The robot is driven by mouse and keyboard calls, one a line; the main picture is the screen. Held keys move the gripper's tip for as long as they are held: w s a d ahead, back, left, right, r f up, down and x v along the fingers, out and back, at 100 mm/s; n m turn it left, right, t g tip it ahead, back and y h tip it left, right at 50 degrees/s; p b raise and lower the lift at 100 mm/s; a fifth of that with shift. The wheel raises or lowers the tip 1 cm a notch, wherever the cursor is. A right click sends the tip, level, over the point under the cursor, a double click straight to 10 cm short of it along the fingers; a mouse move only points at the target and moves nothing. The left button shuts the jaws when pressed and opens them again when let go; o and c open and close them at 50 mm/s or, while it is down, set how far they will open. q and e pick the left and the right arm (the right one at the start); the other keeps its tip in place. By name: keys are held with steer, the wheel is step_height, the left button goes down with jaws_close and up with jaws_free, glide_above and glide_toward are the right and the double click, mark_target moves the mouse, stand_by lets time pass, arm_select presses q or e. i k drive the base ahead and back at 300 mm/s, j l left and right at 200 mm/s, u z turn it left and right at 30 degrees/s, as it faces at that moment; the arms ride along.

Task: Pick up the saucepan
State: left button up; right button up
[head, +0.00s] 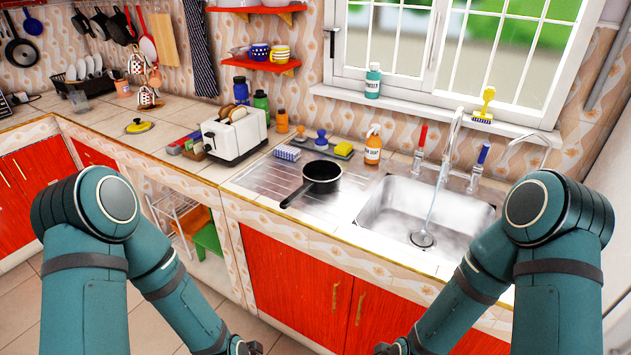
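My two teal arms come in from the left and right bottom of the head view. Both reach down to the bottom edge, below the counter front and apart from the saucepan. The gripper fingers of both arms are not visible. Nothing covers the saucepan.
The sink (385,213) with tall taps lies right of the saucepan. An orange spray bottle (373,145), a sponge box (288,153) and brushes stand behind it. A white toaster (235,134) stands to the left. Pans (22,52) hang on the far-left wall.

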mark_target(321, 176)
steer(key=i+j+z, duration=0.3)
steer(key=i+j, duration=0.5)
